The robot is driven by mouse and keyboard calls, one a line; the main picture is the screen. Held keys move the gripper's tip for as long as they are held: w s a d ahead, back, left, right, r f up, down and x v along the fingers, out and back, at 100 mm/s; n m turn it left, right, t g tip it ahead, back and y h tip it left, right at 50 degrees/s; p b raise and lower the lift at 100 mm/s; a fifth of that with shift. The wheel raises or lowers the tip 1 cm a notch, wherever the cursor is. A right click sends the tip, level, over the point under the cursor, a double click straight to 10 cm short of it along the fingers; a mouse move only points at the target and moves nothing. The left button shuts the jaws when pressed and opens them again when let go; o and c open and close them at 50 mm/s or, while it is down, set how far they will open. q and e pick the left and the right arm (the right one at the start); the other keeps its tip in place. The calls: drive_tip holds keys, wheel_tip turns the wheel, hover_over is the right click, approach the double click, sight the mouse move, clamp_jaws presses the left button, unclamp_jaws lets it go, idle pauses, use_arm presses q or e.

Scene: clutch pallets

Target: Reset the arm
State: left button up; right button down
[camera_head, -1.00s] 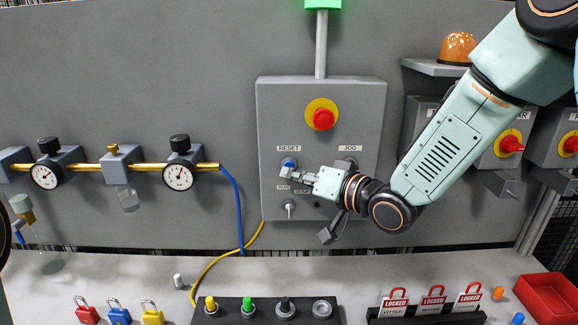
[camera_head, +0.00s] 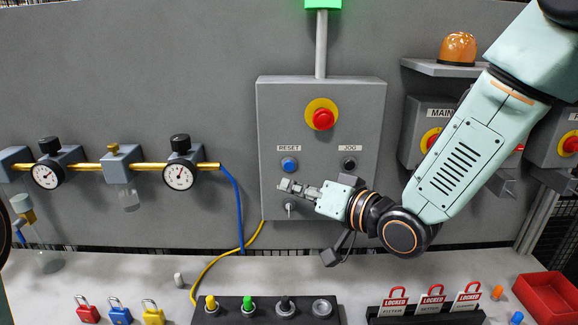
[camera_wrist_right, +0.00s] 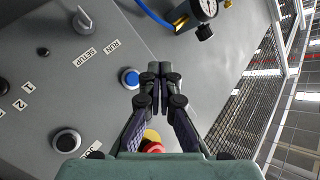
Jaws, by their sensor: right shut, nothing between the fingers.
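My right arm comes in from the upper right in the head view. Its gripper (camera_head: 288,187) is shut and empty, in front of the grey control box (camera_head: 272,105), just below the blue RESET button (camera_head: 288,164). In the right wrist view the shut fingertips (camera_wrist_right: 156,68) show beside the blue button (camera_wrist_right: 130,78), and I cannot tell the gap to the box face. The switch under the fingers (camera_head: 290,208) is partly visible in the head view. My left gripper does not show.
A black JOG button (camera_head: 348,163) and a red emergency stop (camera_head: 323,119) are on the same box. Gauges on a brass pipe (camera_head: 90,167) stand to the left. Padlocks (camera_head: 120,312), a knob rack (camera_head: 265,315) and a red bin (camera_head: 550,299) are on the bench below.

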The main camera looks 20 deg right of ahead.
idle(0.5)
drive_tip(key=s+d+f+g+h, duration=0.15)
drive_tip(key=s+f, duration=0.25)
drive_tip(key=f, duration=0.4)
drive_tip(key=s+f+g+h, duration=0.1)
drive_tip(key=s+f+g, duration=0.2)
drive_tip(key=f, duration=0.4)
drive_tip(key=s+d+f+g+h, duration=0.15)
drive_tip(key=s+f, duration=0.25)
drive_tip(key=f, duration=0.4)
drive_tip(key=s+d+f+g+h, duration=0.1)
drive_tip(key=s+f+g, duration=0.3)
drive_tip(key=s, duration=0.5)
drive_tip(key=s+d+f+n+g+h, duration=0.1)
drive_tip(key=s+f+g+h, duration=0.1)
drive_tip(key=s+f, duration=0.45)
drive_tip(key=s+d+f+g+h, duration=0.1)
drive_tip(key=s+f+g, duration=0.2)
drive_tip(key=s, duration=0.7)
wheel_tip(320, 180, down, 20)
drive_tip(key=b, duration=2)
drive_tip(key=shift+w+t, duration=0.3)
drive_tip(key=shift+w, duration=0.05)
drive_tip(key=shift+d+f, duration=0.1)
